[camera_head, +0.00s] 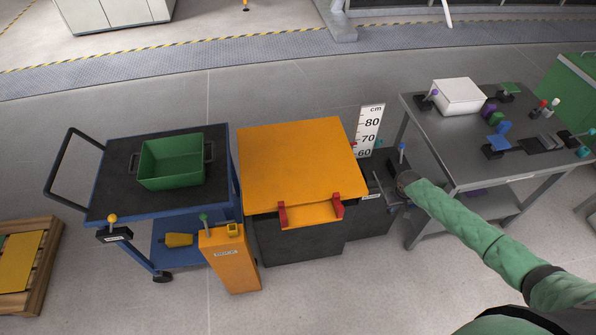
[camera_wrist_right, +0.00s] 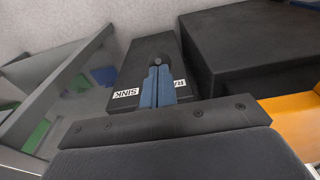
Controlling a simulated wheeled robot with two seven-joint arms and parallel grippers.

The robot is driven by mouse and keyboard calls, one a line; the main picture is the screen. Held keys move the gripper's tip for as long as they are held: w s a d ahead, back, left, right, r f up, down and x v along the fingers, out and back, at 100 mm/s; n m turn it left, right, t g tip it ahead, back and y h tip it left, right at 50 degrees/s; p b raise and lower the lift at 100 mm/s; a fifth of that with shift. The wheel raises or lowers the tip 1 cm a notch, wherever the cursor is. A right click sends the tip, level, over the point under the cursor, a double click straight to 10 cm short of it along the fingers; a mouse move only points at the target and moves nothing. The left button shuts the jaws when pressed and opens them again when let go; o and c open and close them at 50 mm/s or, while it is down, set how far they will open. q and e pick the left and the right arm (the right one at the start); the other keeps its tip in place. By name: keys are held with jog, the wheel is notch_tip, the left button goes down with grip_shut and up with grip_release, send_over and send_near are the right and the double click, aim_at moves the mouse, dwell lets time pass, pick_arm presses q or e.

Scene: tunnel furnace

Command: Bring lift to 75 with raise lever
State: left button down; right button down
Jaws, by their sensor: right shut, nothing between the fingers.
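The lift has an orange top (camera_head: 292,165) on a dark body, with red brackets on its front edge. Its white cm scale (camera_head: 370,130) reads 60, 70 and 80, and a small red mark beside it sits roughly between 60 and 70. A dark control box (camera_wrist_right: 124,82) beside the lift carries a SINK label and a partly hidden label starting RA. A round black lever part (camera_wrist_right: 158,61) stands on it. My right gripper (camera_wrist_right: 157,84) is shut and empty, its blue fingers over the box close to that part; contact is unclear. My left gripper is out of view.
A metal table (camera_head: 450,160) with a white box (camera_head: 459,96) and small parts stands close on the right. A blue cart (camera_head: 110,205) with a green bin (camera_head: 170,163) and an orange pedestal (camera_head: 229,262) are left of the lift. The front floor is clear.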

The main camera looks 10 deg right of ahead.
jog(key=r+p, duration=0.1)
jog(key=r, duration=0.1)
jog(key=r+p, duration=0.1)
jog(key=shift+w+p, duration=0.25)
jog(key=shift+p, duration=0.05)
jog(key=w+r, duration=0.2)
jog(key=r, duration=0.4)
jog(key=w+r, duration=0.3)
jog(key=r, duration=0.4)
jog(key=shift+w+a, duration=0.25)
jog(key=shift+f, duration=0.8)
dwell(0.9)
dwell(0.3)
jog(key=shift+s+d+f, duration=0.1)
jog(key=shift+s+f, duration=0.55)
jog(key=shift+f, duration=0.15)
jog(key=shift+s+f, duration=0.6)
jog(key=shift+f, duration=0.2)
